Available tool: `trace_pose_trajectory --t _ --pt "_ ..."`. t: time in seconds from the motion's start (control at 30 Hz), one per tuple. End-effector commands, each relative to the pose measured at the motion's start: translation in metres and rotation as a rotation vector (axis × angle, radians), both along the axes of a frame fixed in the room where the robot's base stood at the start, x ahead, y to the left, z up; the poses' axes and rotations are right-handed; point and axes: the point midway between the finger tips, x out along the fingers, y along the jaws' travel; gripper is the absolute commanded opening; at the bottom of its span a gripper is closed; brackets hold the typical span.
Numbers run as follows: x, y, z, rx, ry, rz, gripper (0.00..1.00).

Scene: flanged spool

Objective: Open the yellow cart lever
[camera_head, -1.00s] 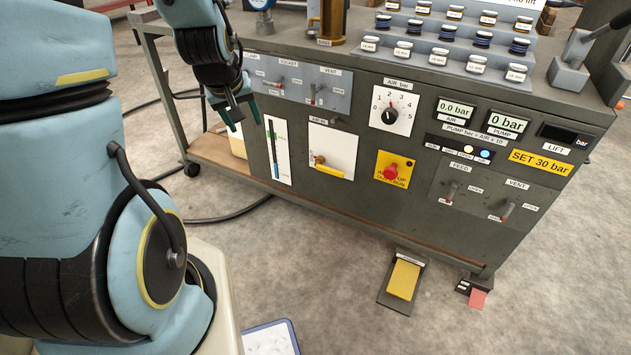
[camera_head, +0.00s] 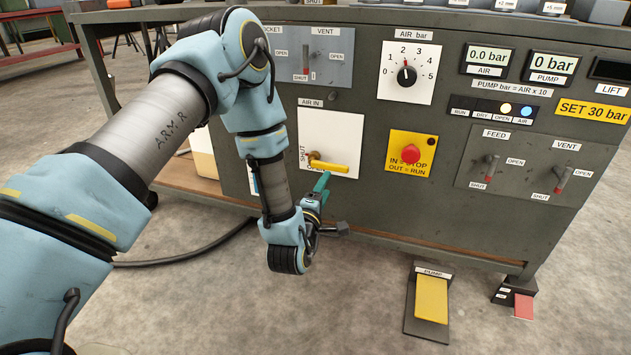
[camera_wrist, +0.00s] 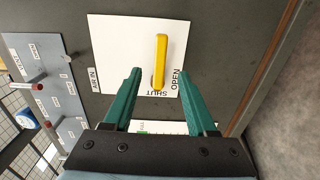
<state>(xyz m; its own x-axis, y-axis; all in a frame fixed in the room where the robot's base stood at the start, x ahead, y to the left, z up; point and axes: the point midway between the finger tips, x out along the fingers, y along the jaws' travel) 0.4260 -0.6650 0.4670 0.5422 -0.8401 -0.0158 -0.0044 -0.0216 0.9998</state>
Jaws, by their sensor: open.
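The yellow lever (camera_head: 330,167) is on the white AIR IN plate (camera_head: 345,128) on the cart's front. Its brass pivot is at its left end, and the handle points right and slightly down. SHUT is printed left of the pivot and OPEN below the handle. My gripper (camera_head: 323,184) is just below the lever, facing the panel. In the wrist view the lever (camera_wrist: 161,58) appears in line with the gap between the open green fingers (camera_wrist: 161,73). I see no contact; how far the tips are from it is unclear.
Right of the plate are the AIR dial (camera_head: 405,75) and the red stop button (camera_head: 411,153). FEED and VENT levers (camera_head: 490,168) are farther right. A yellow PUMP pedal (camera_head: 432,300) is on the floor.

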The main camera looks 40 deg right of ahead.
Motion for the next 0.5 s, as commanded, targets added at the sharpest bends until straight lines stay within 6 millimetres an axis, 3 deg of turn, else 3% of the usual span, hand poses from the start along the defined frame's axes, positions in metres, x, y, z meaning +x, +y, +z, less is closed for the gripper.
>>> trace_pose_trajectory --t 0.17,0.5 --pt "-0.001 -0.01 -0.003 -0.028 0.005 -0.004 0.57" --pt "0.032 -0.06 -0.004 -0.026 0.001 -0.003 0.57"
